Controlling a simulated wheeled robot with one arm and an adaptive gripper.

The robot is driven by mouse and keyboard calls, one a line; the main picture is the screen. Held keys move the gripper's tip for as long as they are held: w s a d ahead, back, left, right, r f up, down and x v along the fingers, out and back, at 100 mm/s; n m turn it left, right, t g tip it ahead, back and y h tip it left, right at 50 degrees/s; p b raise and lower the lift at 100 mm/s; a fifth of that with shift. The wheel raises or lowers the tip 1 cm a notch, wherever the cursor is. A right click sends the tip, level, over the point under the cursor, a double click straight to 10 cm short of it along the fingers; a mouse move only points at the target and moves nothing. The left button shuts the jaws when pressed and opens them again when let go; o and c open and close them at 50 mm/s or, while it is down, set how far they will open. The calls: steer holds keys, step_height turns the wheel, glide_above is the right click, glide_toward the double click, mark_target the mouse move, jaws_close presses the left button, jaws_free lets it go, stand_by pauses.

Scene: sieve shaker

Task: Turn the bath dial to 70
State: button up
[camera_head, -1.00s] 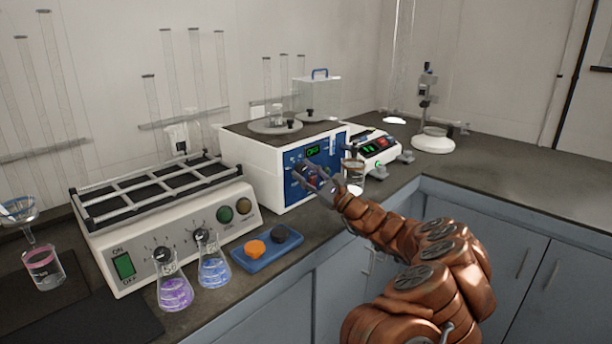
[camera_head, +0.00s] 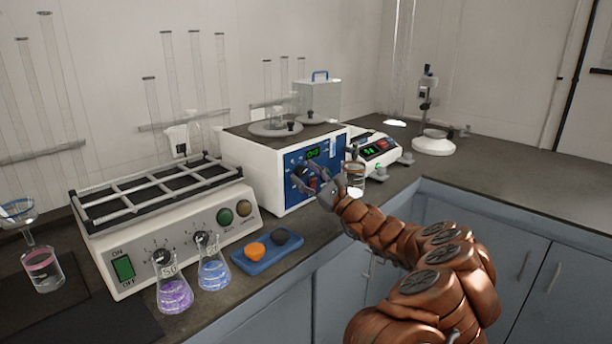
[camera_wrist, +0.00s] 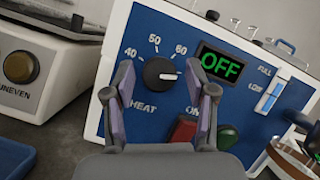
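The black bath dial (camera_wrist: 160,73) is on the blue front panel of the water bath (camera_head: 265,173). Its white pointer points right, past the 60 mark; 40, 50 and 60 show around it, and a 70 mark cannot be seen. The green display (camera_wrist: 220,65) reads OFF. My gripper (camera_wrist: 158,72) is open, one finger at each side of the dial in the wrist view, with gaps between fingers and dial. In the head view my gripper (camera_head: 317,180) is in front of the panel and partly covers it.
A red switch (camera_wrist: 182,132) and a green light (camera_wrist: 228,137) sit below the dial, close to the right finger. A glass beaker (camera_head: 355,178) stands just right of my gripper. A shaker (camera_head: 170,240), flasks and a blue tray (camera_head: 266,262) stand to the left.

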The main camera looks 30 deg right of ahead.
stand_by(0.3)
steer(key=shift+v, duration=6)
